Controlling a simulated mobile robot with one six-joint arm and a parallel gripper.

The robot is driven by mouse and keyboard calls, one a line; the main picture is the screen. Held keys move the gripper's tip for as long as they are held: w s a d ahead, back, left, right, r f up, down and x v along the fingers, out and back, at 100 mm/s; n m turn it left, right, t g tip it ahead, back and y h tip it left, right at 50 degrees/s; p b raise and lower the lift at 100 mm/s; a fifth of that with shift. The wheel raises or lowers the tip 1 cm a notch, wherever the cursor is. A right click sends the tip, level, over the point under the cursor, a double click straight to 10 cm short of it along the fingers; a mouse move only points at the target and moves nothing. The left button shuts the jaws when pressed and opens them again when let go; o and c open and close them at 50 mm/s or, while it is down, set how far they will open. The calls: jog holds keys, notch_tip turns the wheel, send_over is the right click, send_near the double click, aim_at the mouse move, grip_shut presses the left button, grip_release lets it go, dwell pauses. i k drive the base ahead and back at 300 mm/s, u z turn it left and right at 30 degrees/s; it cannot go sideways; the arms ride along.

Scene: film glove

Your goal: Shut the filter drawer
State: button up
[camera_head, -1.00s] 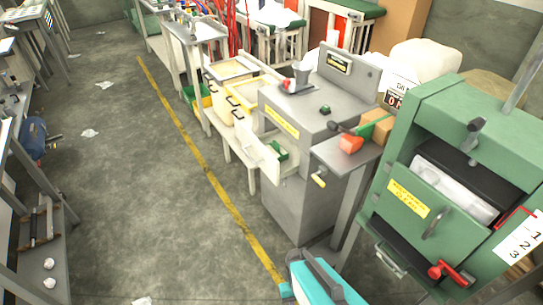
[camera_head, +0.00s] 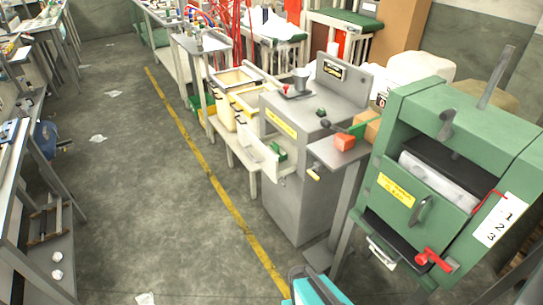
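A pale drawer (camera_head: 257,158) stands pulled out from the front of the grey machine (camera_head: 295,205). Something green (camera_head: 277,151) shows inside it. A yellow label (camera_head: 281,122) sits on the machine above the drawer; its words are too small to read. I take this to be the filter drawer, but no readable label confirms it. My gripper is not in view, and nothing is seen touching the drawer.
A green cabinet (camera_head: 405,203) with a handle and red lever (camera_head: 432,260) stands at right. A side shelf (camera_head: 338,155) juts from the grey machine. Cream bins (camera_head: 236,78) stand behind it. The floor (camera_head: 150,200) left of the yellow line is mostly open, with paper scraps.

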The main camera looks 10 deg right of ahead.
aim_at(255, 148)
jog(key=z, duration=0.2)
jog(key=k, duration=0.1)
jog(key=u, duration=0.35)
jog(key=i, duration=0.95)
jog(key=u, duration=1.3)
jog(key=i, duration=0.15)
jog(key=z, duration=0.65)
